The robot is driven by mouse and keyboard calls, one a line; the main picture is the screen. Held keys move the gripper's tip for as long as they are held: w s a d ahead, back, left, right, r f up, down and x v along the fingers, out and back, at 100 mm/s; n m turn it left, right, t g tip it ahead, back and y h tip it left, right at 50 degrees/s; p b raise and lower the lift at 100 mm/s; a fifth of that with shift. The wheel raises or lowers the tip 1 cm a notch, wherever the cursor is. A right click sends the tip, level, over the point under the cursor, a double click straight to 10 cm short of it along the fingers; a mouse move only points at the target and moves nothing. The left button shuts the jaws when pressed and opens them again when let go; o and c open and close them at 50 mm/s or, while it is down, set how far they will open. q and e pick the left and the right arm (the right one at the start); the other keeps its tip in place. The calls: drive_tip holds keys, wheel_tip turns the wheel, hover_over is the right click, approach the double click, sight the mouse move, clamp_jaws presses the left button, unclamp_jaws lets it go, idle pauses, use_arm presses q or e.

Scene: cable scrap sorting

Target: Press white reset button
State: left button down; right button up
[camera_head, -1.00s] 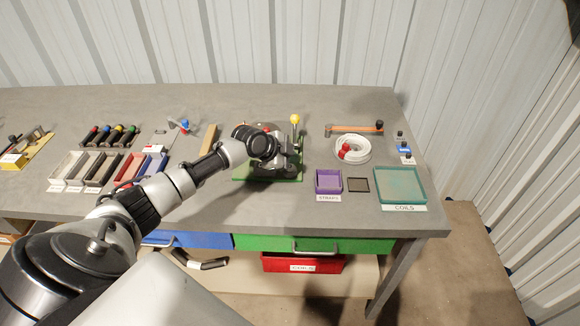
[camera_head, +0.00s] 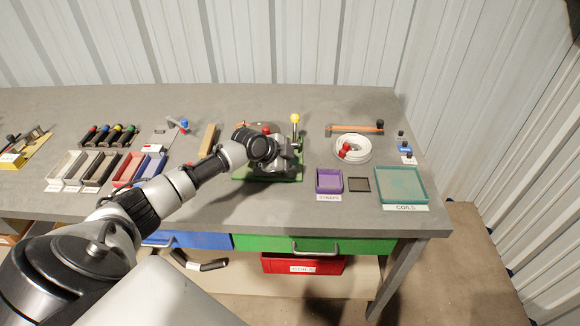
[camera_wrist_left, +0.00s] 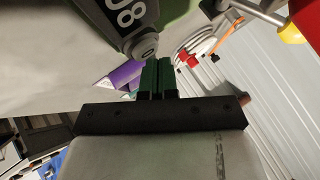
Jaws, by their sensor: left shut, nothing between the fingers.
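A machine on a green base (camera_head: 268,179) stands at the middle of the bench, with a yellow-knobbed lever (camera_head: 295,119) at its right. My left arm reaches over its left side and hides much of it. In the left wrist view, my left gripper (camera_wrist_left: 155,66) is shut, with nothing between its fingers. Its tips are right by a round, pale grey button-like part (camera_wrist_left: 146,47) on the dark green machine housing (camera_wrist_left: 172,12), near a number display (camera_wrist_left: 126,13). I cannot tell whether they touch. No plainly white button is clear in the head view. My right gripper is not in view.
A purple tray (camera_head: 329,190), a dark square (camera_head: 358,185) and a teal tray (camera_head: 422,187) lie right of the machine. A white coil (camera_head: 362,154) lies behind them. Several small bins and dark-handled items are at the left. The front bench strip is clear.

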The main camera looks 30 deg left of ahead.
sight(291, 168)
use_arm(q)
drive_tip(key=shift+f, duration=0.3)
drive_tip(key=shift+r, duration=0.1)
idle(0.3)
drive_tip(key=shift+r+p, duration=0.4)
drive_tip(key=shift+r, duration=0.4)
drive_tip(key=shift+r+p, duration=1.9)
drive_tip(key=shift+r, duration=0.7)
drive_tip(key=shift+f, duration=0.15)
